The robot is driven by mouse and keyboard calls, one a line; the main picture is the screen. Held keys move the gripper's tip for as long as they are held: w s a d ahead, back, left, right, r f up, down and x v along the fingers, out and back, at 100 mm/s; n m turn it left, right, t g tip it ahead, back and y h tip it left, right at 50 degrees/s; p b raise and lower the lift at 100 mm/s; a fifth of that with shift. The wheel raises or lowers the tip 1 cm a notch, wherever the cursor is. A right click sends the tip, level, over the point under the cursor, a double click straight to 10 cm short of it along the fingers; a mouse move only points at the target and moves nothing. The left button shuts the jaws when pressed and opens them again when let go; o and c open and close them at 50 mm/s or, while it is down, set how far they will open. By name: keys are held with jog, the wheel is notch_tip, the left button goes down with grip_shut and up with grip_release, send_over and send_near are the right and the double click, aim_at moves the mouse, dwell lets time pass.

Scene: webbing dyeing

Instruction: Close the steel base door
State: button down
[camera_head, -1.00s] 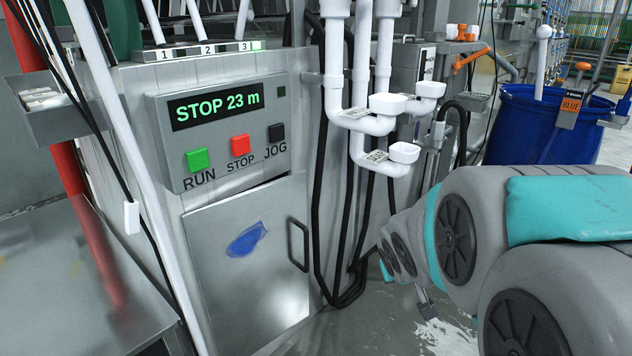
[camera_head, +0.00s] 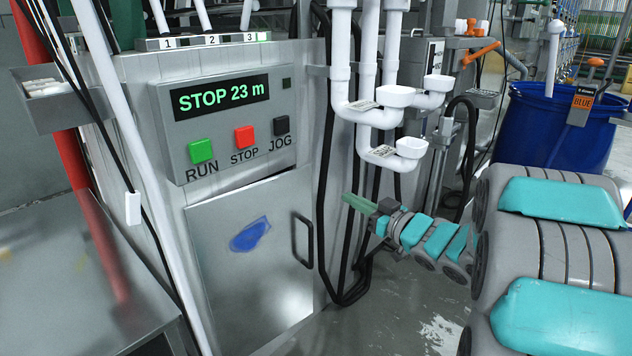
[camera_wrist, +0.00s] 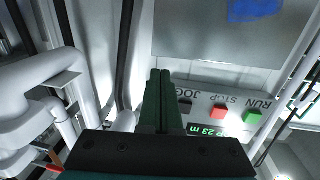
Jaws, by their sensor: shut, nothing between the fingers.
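The steel base door (camera_head: 215,285) is a flat grey panel below the control panel, with a blue smear and a dark bar handle (camera_head: 312,240) at its right side. A narrow dark line shows along its top edge; I cannot tell how far it stands ajar. My gripper (camera_head: 346,198), with green fingers, is shut and empty. In the head view it is right of the door and a little above the handle, apart from both. In the wrist view, which is upside down, the gripper (camera_wrist: 160,72) points toward the door (camera_wrist: 200,40); the handle is not visible there.
The control panel (camera_head: 225,165) reads "STOP 23 m" and has RUN, STOP and JOG buttons. White pipes with cups (camera_head: 400,97) and black hoses (camera_head: 325,200) hang right of the door. A steel table (camera_head: 70,280) stands left, a blue barrel (camera_head: 560,120) at back right.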

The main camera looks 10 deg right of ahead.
aim_at(307, 172)
jog(key=x, duration=1.4)
jog(key=shift+a, duration=0.1)
jog(key=p, duration=0.1)
jog(key=w+p, duration=0.1)
jog(key=p, duration=0.1)
jog(key=shift+w+a+r+n+g+y, duration=0.2)
jog(key=shift+a+r+n+g+y, duration=0.1)
jog(key=shift+y, duration=0.1)
jog(key=p+x, duration=0.1)
jog(key=x, duration=0.1)
jog(key=shift+w+a+f+p, duration=0.15)
jog(key=shift+w+p, duration=0.15)
jog(key=shift+p, duration=0.1)
jog(key=shift+w, duration=0.1)
